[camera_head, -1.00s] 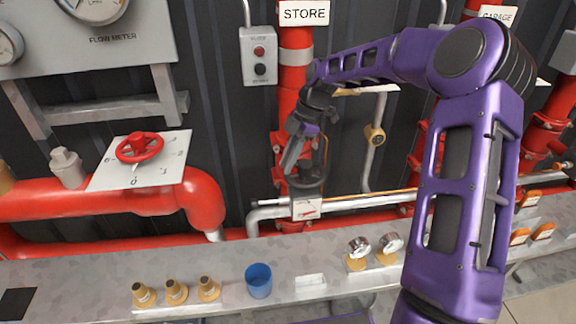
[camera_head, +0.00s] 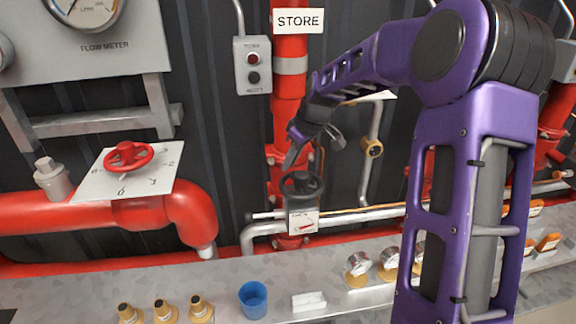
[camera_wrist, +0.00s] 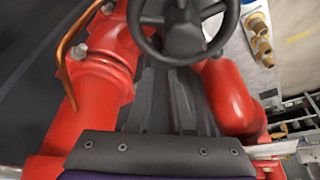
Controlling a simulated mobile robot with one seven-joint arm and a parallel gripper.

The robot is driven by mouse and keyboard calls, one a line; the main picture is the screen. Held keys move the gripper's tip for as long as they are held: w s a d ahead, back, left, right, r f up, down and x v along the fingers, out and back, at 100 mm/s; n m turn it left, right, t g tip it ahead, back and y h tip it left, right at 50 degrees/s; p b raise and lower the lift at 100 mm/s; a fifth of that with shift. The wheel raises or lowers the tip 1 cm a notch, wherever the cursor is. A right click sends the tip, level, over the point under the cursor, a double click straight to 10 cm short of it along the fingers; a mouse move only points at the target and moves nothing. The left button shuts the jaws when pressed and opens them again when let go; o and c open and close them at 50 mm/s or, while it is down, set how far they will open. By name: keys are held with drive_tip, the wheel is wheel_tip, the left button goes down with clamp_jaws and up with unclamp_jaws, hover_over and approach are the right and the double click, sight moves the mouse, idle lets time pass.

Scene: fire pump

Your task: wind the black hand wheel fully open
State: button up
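The black hand wheel (camera_head: 302,185) sits on the red STORE pipe in the head view, above a small white dial plate (camera_head: 303,221). In the wrist view the wheel (camera_wrist: 183,38) is at the top, its hub and spokes in view and its upper rim cut off. My gripper (camera_head: 314,149) is above the wheel, tilted, with its fingers spread apart and nothing between them. It looks clear of the wheel in the head view. In the wrist view its dark fingers (camera_wrist: 163,100) point toward the hub; whether they touch is unclear.
A red hand wheel (camera_head: 128,156) stands on a white plate at left. Red pipes (camera_wrist: 105,60) flank the black wheel. A thin copper tube (camera_wrist: 66,62) runs close by. A blue cup (camera_head: 253,299) and several brass fittings (camera_head: 164,311) stand on the grey bench.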

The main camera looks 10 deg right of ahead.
drive_tip(key=d+m+b, duration=0.1)
drive_tip(key=m, duration=0.1)
drive_tip(key=m+t+h, duration=0.1)
drive_tip(key=m, duration=0.1)
drive_tip(key=shift+d+m+b, duration=0.3)
drive_tip(key=shift+d+b, duration=0.05)
drive_tip(key=shift+d, duration=0.05)
drive_tip(key=shift+w+d+m+h, duration=0.1)
drive_tip(key=shift+d+m+h, duration=0.3)
drive_tip(key=shift+m, duration=0.35)
drive_tip(key=shift+w+d+m+h, duration=0.1)
drive_tip(key=shift+d+m+h, duration=0.3)
drive_tip(key=shift+m, duration=0.35)
clamp_jaws()
drive_tip(key=shift+a, duration=0.1)
drive_tip(key=n, duration=0.1)
drive_tip(key=a+n+y+p, duration=0.1)
drive_tip(key=shift+s+r+n, duration=0.1)
drive_tip(key=shift+r+n, duration=0.05)
drive_tip(key=shift+n, duration=0.15)
drive_tip(key=n, duration=0.1)
drive_tip(key=a+n+y+p, duration=0.1)
drive_tip(key=n, duration=0.1)
drive_tip(key=shift+a+g, duration=0.25)
drive_tip(key=shift+g, duration=0.05)
drive_tip(key=shift+s+a+n+y+p, duration=0.1)
drive_tip(key=shift+a+n+y+p, duration=0.35)
drive_tip(key=shift+n, duration=0.75)
